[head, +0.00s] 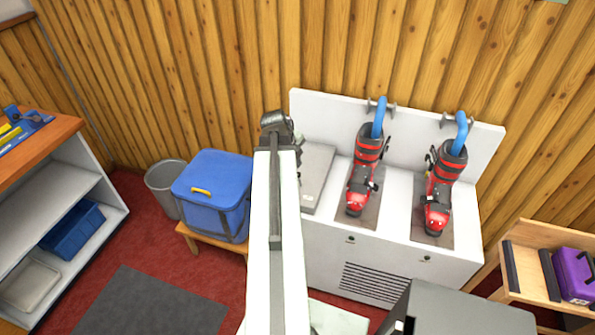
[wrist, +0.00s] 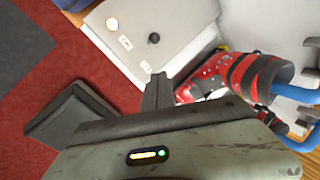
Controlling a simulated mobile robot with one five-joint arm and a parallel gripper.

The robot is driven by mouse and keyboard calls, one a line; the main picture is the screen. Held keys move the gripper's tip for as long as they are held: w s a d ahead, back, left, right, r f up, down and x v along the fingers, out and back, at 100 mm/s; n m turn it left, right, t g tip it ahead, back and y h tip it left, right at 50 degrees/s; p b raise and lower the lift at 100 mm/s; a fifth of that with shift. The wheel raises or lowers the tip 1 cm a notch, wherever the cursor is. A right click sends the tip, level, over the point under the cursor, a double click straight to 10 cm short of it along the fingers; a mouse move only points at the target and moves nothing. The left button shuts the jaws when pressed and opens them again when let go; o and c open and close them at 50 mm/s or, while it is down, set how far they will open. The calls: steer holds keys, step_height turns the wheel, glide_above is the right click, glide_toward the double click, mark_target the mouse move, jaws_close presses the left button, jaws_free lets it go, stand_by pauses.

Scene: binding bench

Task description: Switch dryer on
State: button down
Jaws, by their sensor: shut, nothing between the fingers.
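The dryer (head: 405,262) is a white cabinet against the wooden wall. Two red boots (head: 361,178) (head: 440,192) stand on it with blue tubes in their tops. A grey panel (head: 318,165) is at its left end, partly hidden by my arm. In the wrist view, the panel (wrist: 185,25) carries a black knob (wrist: 153,38), a round pale disc with an orange rim (wrist: 112,24) and small white labels. My gripper (wrist: 157,88) is shut and empty, short of the panel and beside a boot (wrist: 205,78). In the head view, my gripper (head: 284,128) is near the panel's far left corner.
A blue cooler (head: 212,190) on a wooden stool and a grey bin (head: 163,185) stand left of the dryer. A dark grey box (head: 455,312) is in front of the dryer. A wooden shelf with a purple case (head: 575,275) is at the right. The red floor has a dark mat (head: 150,300).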

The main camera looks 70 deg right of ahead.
steer(key=b, duration=1.1)
glide_toward(299, 173)
steer(key=s+f, duration=0.4)
steer(key=f, duration=0.1)
steer(key=shift+w+d+f+b, duration=0.3)
steer(key=shift+w+d+f, duration=0.45)
steer(key=shift+w+d, duration=0.15)
steer(key=shift+w, duration=0.15)
steer(key=shift+w, duration=0.1)
steer(key=shift+w+d+f+b, duration=0.1)
steer(key=shift+w+f+b, duration=0.25)
steer(key=shift+w, duration=0.35)
steer(key=shift+r, duration=0.2)
steer(key=shift+s, duration=0.1)
